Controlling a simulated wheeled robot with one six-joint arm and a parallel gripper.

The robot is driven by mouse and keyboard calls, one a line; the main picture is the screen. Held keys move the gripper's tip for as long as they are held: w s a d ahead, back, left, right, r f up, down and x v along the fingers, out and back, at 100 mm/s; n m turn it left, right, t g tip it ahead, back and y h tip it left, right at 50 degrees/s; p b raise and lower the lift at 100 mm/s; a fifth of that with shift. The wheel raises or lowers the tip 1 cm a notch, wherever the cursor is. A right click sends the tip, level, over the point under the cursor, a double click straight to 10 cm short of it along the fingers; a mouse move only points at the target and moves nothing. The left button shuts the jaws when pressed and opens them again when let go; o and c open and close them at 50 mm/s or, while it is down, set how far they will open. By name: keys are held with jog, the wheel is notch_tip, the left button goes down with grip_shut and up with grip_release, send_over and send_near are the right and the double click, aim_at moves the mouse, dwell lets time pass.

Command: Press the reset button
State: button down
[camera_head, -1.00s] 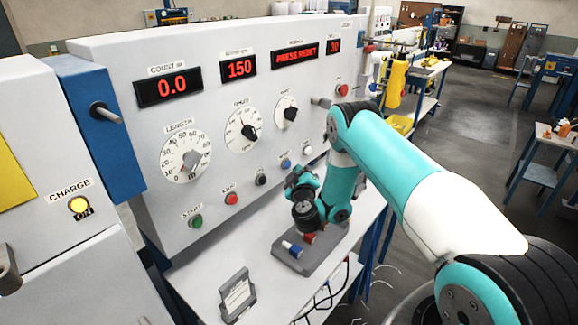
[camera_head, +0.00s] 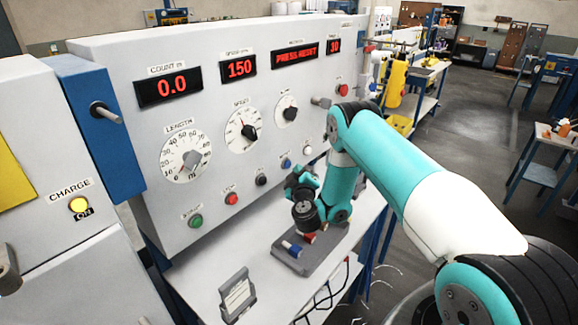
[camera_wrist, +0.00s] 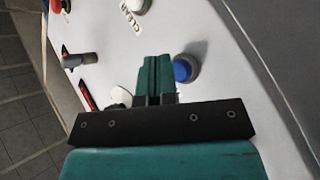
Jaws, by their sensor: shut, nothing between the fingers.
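The control panel (camera_head: 130,100) carries a row of buttons: green (camera_head: 195,221), red (camera_head: 231,199), black (camera_head: 261,180), blue (camera_head: 286,163) and white (camera_head: 308,150). My gripper (camera_head: 297,180) is in front of the panel, just below the blue button. In the wrist view, my gripper (camera_wrist: 156,60) is shut and empty, its teal fingers together. A white button marked "CLEAR" (camera_wrist: 140,5) is at the top.
A grey block with blue and red knobs (camera_head: 300,262) sits on the ledge below my gripper. A small sign stand (camera_head: 237,295) is nearer. Dials (camera_head: 186,155) and a protruding grey knob (camera_head: 321,102) are higher on the panel. A red button (camera_head: 342,90) is at upper right.

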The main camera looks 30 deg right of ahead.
jog(key=shift+w, duration=0.15)
jog(key=shift+w+a+p, duration=0.1)
jog(key=shift+w+p, duration=0.15)
jog(key=shift+p, duration=0.05)
dwell(0.4)
jog(key=shift+s+r, duration=0.1)
jog(key=shift+s+p, duration=0.3)
